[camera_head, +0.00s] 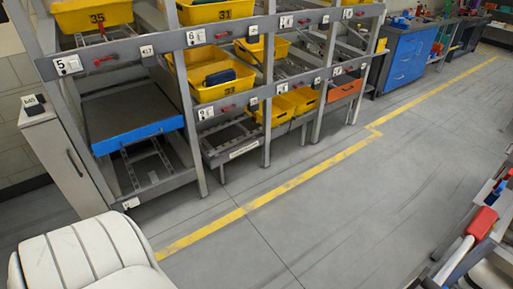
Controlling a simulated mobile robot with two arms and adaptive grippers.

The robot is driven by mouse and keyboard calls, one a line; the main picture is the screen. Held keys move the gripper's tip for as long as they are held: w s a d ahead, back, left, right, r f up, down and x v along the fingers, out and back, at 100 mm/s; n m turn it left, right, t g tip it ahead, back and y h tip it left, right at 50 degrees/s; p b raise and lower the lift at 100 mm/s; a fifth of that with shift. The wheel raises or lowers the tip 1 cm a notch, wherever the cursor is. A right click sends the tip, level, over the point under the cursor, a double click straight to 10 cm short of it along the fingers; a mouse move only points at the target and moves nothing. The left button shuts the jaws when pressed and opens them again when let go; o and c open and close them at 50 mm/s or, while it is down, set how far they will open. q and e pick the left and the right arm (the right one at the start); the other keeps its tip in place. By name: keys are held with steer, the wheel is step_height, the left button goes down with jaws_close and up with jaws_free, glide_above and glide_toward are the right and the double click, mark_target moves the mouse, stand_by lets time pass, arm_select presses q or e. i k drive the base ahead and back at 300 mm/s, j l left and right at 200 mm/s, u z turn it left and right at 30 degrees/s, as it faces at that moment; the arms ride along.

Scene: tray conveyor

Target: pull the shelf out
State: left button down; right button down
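A grey metal rack with several levels stands at the upper left of the head view. A shelf with a blue front edge (138,137) sits in its left bay, with a dark, bare top. It appears level, and its front edge lies roughly at the rack's front posts. Below it is a lower level with metal rails (150,166). A low shelf with a white label (244,149) is at the bottom of the bay to its right. Neither of my grippers can be made out in this view.
Yellow bins (221,85) fill other rack levels, and an orange-fronted drawer (345,90) is farther right. A white cabinet (55,150) stands left of the rack. A yellow line (290,186) crosses the open grey floor. A cluttered structure is at the right edge.

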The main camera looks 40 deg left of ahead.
mark_target(121, 117)
steer(key=u, duration=2.8)
